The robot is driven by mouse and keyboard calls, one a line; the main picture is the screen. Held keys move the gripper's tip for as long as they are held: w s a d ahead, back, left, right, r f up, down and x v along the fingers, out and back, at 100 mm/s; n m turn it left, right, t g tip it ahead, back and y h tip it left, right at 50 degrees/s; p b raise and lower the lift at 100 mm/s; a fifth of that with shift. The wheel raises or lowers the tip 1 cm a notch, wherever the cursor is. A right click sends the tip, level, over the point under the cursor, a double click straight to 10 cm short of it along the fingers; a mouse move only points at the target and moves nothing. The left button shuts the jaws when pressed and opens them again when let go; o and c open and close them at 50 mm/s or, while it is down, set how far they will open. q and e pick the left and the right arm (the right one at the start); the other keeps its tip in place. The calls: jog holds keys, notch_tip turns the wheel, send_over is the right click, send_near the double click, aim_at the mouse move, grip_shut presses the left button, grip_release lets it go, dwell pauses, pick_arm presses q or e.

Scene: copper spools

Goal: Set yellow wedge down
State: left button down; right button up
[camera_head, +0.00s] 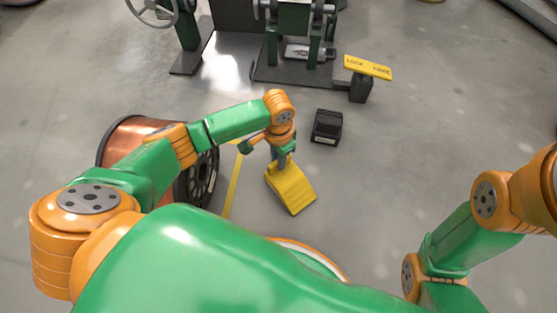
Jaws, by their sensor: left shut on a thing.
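The yellow wedge (292,190) is a ridged block below my left gripper, right of the copper spool. My left gripper (282,160) points down and is shut on the wedge's upper end. The wedge looks to be at or close to the grey floor; I cannot tell whether it touches. The gripper's fingers are small and partly hidden by the wrist. My right arm comes in at the right edge, but its gripper is out of the picture.
A copper spool (135,140) with a black flange stands at the left, partly behind my left arm. A black block (326,126) lies on the floor beyond the wedge. A yellow sign (368,67) on a dark post and green machinery (291,22) stand farther back. Floor right of the wedge is clear.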

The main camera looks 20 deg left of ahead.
pick_arm(q)
jog(key=c, duration=1.2)
grip_release()
jog(key=shift+f, duration=0.1)
jog(key=o, duration=0.4)
jog(key=shift+o, duration=0.2)
